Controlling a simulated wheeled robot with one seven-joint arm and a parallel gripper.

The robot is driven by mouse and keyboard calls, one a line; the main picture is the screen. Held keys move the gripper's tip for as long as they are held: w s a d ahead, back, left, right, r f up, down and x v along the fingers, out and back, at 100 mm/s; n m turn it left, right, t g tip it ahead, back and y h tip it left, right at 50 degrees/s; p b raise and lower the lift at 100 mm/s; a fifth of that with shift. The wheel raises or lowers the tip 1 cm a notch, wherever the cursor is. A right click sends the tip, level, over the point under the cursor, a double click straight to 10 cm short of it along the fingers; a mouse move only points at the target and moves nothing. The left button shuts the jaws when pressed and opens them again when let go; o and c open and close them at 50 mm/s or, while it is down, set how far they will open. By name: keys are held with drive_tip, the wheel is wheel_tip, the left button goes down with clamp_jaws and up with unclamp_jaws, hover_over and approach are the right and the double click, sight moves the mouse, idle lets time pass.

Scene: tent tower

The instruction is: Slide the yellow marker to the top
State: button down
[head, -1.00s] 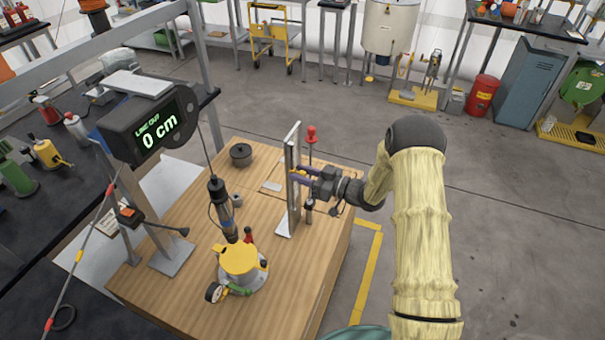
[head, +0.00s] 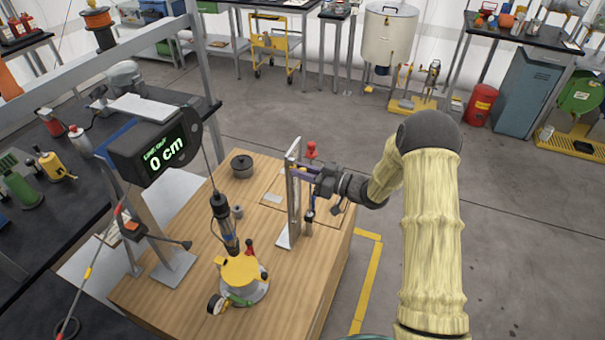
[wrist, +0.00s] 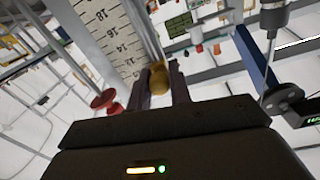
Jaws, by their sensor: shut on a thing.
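The upright ruled board (head: 294,205) stands on the wooden bench, seen nearly edge-on in the head view. In the wrist view its white scale (wrist: 110,35) shows numbers such as 18, 16, 14 and 12. The yellow marker (wrist: 158,80) sits beside the scale, between my fingers. My gripper (head: 299,171) reaches in from the right at the board's upper part and is shut on the marker. In the head view the marker is too small and covered to make out clearly.
A red knob (head: 311,148) on a post stands close behind the board. A yellow-topped device (head: 240,271), a hanging dark cylinder (head: 223,215) and a display (head: 158,150) reading 0 cm are to the left. A black pot (head: 242,165) sits at the back.

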drive_tip(key=shift+w+r, duration=0.1)
drive_tip(key=shift+r, duration=0.2)
drive_tip(key=c, duration=1.4)
unclamp_jaws()
drive_tip(key=shift+o, duration=0.5)
drive_tip(key=shift+d+f, duration=0.1)
drive_tip(key=b+v, duration=0.4)
drive_tip(key=v, duration=1.3)
drive_tip(key=shift+d, duration=0.15)
